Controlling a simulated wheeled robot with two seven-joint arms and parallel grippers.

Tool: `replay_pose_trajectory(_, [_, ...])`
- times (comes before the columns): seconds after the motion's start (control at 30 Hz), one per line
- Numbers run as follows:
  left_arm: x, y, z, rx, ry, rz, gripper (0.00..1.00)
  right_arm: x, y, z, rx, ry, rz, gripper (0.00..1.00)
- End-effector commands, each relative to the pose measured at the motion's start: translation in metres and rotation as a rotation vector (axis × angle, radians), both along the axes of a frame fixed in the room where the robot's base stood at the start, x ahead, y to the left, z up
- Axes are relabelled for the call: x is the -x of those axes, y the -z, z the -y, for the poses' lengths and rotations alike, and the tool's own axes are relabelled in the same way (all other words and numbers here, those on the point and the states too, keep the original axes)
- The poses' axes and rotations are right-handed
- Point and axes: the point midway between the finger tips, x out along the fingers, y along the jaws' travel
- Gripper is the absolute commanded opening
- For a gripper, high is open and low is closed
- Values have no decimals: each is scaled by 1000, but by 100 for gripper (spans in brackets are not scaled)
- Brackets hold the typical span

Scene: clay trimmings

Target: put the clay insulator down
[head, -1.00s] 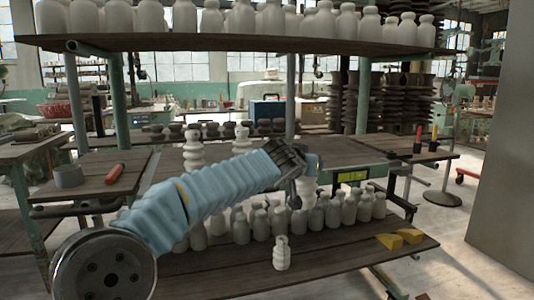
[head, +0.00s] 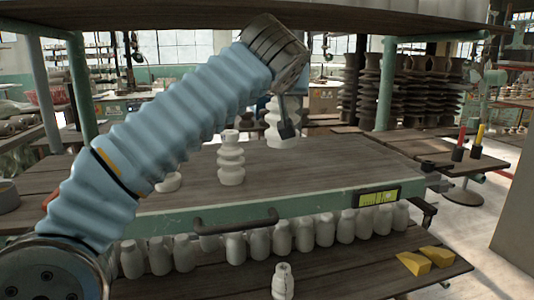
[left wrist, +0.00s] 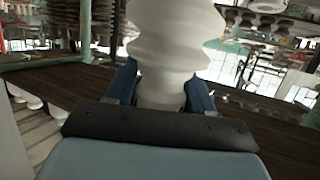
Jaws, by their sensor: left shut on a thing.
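The clay insulator (head: 272,128) is pale and ribbed. It appears upright beyond my left gripper (head: 288,122) in the head view, partly covered by a dark finger. In the left wrist view, my left gripper (left wrist: 163,92) is shut around the narrow lower part of the insulator (left wrist: 175,40); its top is cut off by the frame. The insulator is over the far part of the wooden worktop (head: 330,165). I cannot tell whether its base touches the wood. My right gripper is not in view.
Another pale ribbed insulator (head: 231,160) stands on the worktop, left of the held one. A pale base (head: 168,182) shows beside my arm. An upper shelf (head: 400,15) hangs close above my wrist. The worktop's right part is clear. Bottles and yellow wedges (head: 413,263) sit below.

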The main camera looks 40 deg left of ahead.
Motion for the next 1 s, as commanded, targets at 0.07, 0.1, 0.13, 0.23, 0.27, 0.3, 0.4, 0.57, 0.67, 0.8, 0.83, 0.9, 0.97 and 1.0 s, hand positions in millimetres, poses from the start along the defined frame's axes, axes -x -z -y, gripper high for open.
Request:
replay_pose_trajectory(0.07, [-1,-1,-1,-1,-1,3,0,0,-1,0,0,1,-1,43])
replay_pose_trajectory(0.1, [-5,1,-3,-1,-2,3,0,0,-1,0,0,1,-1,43])
replay_pose_trajectory(0.13, [-9,3,-5,-1,-3,2,0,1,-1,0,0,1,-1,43])
replay_pose_trajectory(0.23, [-30,13,-12,-1,-4,-1,0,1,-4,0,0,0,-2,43])
replay_pose_trajectory(0.27, [-38,16,-15,-1,-4,-1,0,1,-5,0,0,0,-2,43])
replay_pose_trajectory(0.3, [-48,21,-19,-1,-4,-2,0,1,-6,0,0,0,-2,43])
replay_pose_trajectory(0.4, [-74,33,-29,-1,-3,-3,0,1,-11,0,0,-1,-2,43])
replay_pose_trajectory(0.57, [-99,61,-39,-1,-3,0,0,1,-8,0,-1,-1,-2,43])
replay_pose_trajectory(0.67, [-109,72,-42,-2,-3,1,0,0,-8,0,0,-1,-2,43])
replay_pose_trajectory(0.8, [-115,79,-44,-2,-1,3,0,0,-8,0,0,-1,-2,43])
replay_pose_trajectory(0.83, [-116,82,-45,-2,-2,2,0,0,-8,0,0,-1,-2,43])
replay_pose_trajectory(0.9, [-123,90,-47,-2,-2,1,0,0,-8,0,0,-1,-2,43])
replay_pose_trajectory(0.97, [-130,100,-50,-1,-2,-2,0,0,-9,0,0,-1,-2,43])
replay_pose_trajectory(1.0, [-130,109,-50,-4,-1,0,0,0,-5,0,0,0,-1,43])
